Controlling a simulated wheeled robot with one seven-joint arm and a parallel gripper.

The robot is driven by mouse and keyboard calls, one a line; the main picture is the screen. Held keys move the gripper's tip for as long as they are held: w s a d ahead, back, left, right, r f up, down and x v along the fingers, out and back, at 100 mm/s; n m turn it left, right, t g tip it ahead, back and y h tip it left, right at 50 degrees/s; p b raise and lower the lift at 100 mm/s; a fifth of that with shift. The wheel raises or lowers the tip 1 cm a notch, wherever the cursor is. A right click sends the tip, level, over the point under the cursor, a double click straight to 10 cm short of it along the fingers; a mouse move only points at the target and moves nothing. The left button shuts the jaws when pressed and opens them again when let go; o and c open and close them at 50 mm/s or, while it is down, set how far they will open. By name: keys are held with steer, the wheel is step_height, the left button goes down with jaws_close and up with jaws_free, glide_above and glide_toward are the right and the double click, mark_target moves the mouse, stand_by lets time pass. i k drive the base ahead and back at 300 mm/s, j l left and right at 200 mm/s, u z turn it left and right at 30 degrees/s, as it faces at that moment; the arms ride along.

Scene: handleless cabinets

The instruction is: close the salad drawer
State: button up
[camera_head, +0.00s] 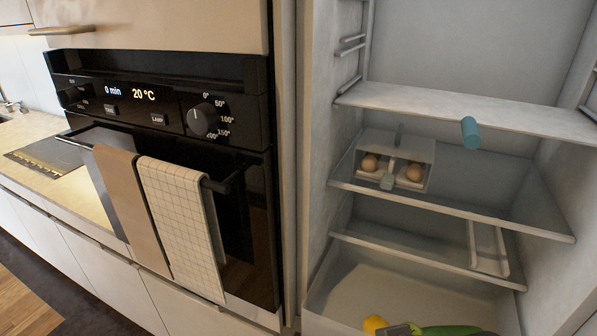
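The salad drawer (345,292) is a pale bin at the bottom of the open fridge, below the lowest glass shelf (400,251). Its inside shows from above, so it stands open. A yellow vegetable (374,324) and a long green one (450,331) lie near its front, cut by the lower picture edge. A small dark grey piece (402,329) sits between them; I cannot tell what it is. The drawer's front panel is out of view. My gripper cannot be made out.
A clear egg box (428,156) with brown eggs stands on the middle shelf (450,207). A teal cylinder (469,132) shows at the upper shelf (430,101). On the left, an oven (250,245) has towels (180,215) on its bar handle.

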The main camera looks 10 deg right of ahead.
mark_target(341, 331)
steer(key=z, duration=0.8)
steer(key=k+j, duration=0.1)
steer(key=j, duration=0.2)
steer(key=k+j+u, duration=0.15)
steer(key=j, duration=0.5)
steer(key=k+u, duration=0.05)
